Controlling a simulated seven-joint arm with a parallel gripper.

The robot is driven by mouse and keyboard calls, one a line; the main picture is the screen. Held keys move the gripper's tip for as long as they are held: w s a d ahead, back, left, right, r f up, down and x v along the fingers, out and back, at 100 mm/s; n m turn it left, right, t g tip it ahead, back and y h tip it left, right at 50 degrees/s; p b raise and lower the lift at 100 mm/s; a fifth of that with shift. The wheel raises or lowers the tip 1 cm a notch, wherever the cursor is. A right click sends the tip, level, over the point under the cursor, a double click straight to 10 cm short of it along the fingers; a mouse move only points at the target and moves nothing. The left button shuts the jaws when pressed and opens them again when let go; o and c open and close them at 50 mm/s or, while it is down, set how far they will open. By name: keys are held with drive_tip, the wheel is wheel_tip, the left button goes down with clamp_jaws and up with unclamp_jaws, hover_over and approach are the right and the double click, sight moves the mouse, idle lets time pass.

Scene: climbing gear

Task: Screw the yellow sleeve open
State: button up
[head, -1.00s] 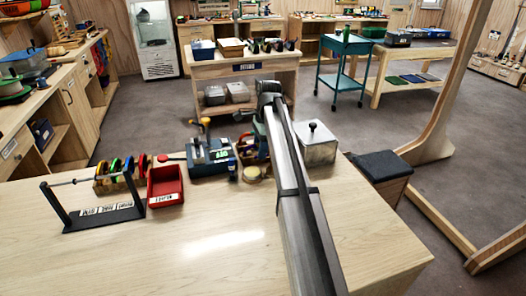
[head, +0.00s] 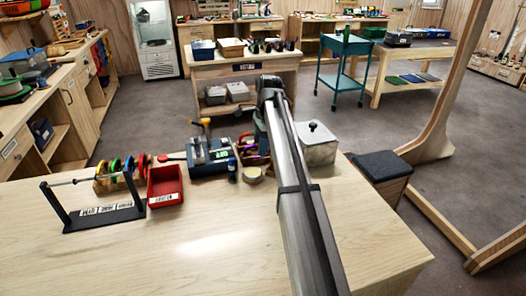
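My arm reaches away from me over the right part of the bench, and its far end bends down behind a bundle of small gear. A blue-grey part of my gripper's end (head: 260,131) shows just left of the arm. The fingertips are too small and hidden to make out. A blue-grey device (head: 211,157) stands left of it, with a small yellow-orange part (head: 202,122) sticking up behind it. I cannot tell whether this is the yellow sleeve. Coloured pieces (head: 250,151) lie close to the gripper's end, partly hidden.
A red bin (head: 165,187) and a black rack with a bar (head: 105,215) stand on the left of the bench. A tape roll (head: 252,175) lies near the device. A grey lidded box (head: 318,146) stands right of my arm. The bench front (head: 200,255) is clear.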

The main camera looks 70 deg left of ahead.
drive_tip(key=shift+r, duration=0.6)
drive_tip(key=shift+a, duration=0.1)
drive_tip(key=shift+a, duration=0.55)
drive_tip(key=shift+f, duration=0.1)
drive_tip(key=shift+f, duration=1.3)
drive_tip(key=shift+d, duration=0.65)
